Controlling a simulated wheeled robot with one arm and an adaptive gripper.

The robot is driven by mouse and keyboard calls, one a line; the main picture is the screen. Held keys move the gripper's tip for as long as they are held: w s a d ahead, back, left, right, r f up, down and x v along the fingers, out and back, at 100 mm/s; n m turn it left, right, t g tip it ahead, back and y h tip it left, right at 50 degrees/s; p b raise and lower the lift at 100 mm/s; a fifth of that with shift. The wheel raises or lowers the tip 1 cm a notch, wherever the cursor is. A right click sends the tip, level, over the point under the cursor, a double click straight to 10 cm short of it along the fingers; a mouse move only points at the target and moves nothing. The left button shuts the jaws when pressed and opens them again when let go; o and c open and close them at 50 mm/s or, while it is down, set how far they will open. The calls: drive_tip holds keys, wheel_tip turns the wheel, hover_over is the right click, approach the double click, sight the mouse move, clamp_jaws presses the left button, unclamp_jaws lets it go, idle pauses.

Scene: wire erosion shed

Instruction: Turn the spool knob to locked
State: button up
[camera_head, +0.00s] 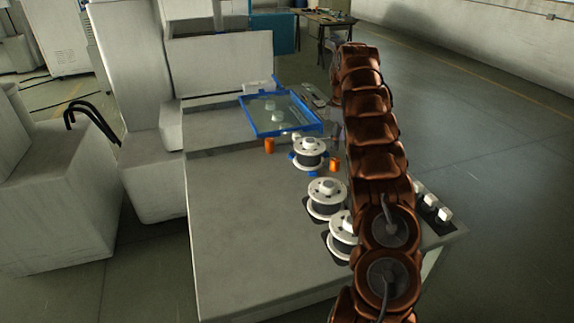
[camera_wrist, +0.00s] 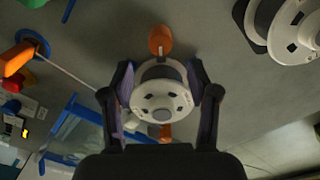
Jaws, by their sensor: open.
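In the wrist view a white spool (camera_wrist: 163,98) with a grey hub sits between the two fingers of my open gripper (camera_wrist: 160,94). The fingers stand on either side of it; I cannot tell whether they touch it. An orange piece (camera_wrist: 160,40) shows beyond the spool, and another (camera_wrist: 166,131) shows at its near edge. In the head view a white spool (camera_head: 309,149) stands on the grey table (camera_head: 235,220) between an orange piece (camera_head: 269,146) and another (camera_head: 334,164). No lock marking is readable, and I cannot tell which part is the knob. My arm hides most of my gripper there.
Two more white spools (camera_head: 326,188) (camera_head: 341,226) stand nearer on the table. A blue-framed clear panel (camera_head: 258,128) lies behind. Several white switches (camera_head: 445,214) line the right edge. Bare table is free at left. An orange handle (camera_wrist: 17,59) shows at the wrist view's left.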

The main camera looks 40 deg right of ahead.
drive_tip(key=shift+w+r, duration=0.1)
drive_tip(key=shift+r, duration=0.3)
drive_tip(key=s+a+r+m+b, duration=0.1)
drive_tip(key=s+a, duration=0.3)
drive_tip(key=a, duration=0.9)
drive_tip(key=s+a+r+m+g+b, duration=0.1)
drive_tip(key=s+a+r+m, duration=0.2)
drive_tip(key=a, duration=1)
drive_tip(key=shift+s+a+r+b, duration=0.2)
drive_tip(key=shift+s+r+b, duration=0.15)
drive_tip(key=shift+s+r, duration=0.35)
